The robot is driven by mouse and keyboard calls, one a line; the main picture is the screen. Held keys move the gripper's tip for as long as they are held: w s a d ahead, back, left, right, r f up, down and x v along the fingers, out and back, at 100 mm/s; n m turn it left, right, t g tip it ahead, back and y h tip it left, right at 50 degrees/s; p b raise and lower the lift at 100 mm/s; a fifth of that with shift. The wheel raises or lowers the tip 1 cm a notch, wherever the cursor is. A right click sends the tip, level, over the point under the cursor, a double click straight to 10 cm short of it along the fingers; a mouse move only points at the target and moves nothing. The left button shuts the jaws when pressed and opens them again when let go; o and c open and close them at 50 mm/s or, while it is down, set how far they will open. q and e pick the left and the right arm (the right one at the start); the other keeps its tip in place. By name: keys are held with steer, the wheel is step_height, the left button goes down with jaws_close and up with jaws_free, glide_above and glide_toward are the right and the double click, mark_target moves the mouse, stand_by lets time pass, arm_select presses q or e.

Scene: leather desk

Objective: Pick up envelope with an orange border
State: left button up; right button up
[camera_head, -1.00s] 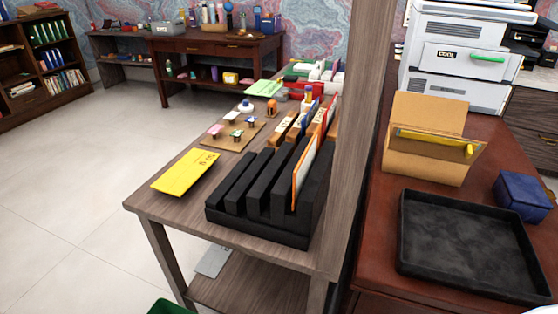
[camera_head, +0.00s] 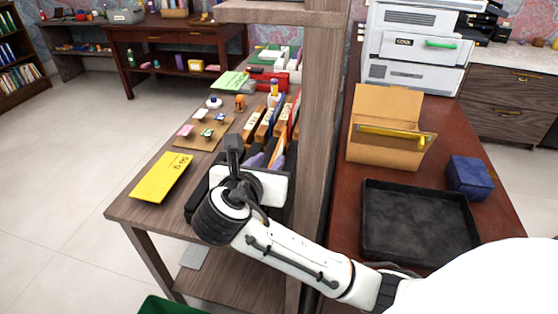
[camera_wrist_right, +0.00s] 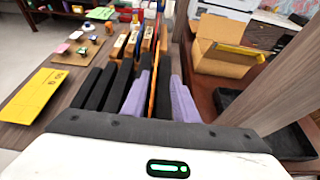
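The envelope with an orange border (camera_wrist_right: 153,84) stands upright, seen nearly edge-on, in a slot of the black slotted rack (camera_wrist_right: 97,86). My right gripper (camera_wrist_right: 160,79) is open, with one purple finger on each side of the envelope; gaps show between the fingers and it. In the head view, my right gripper (camera_head: 264,160) is over the rack and hides most of the rack and envelope. My left gripper is not in view.
A yellow envelope (camera_head: 161,177) lies on the shelf left of the rack. Stamps on a board (camera_head: 205,133) and wooden file holders stand behind. A wooden post (camera_head: 318,130) rises close on the right. A black tray (camera_head: 418,222) sits on the red-brown desk.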

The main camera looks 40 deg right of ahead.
mark_target(275, 153)
steer(key=x, duration=0.8)
steer(key=shift+w+a+f, duration=0.2)
steer(key=shift+w+f, duration=0.15)
steer(key=shift+w, duration=0.1)
jaws_close()
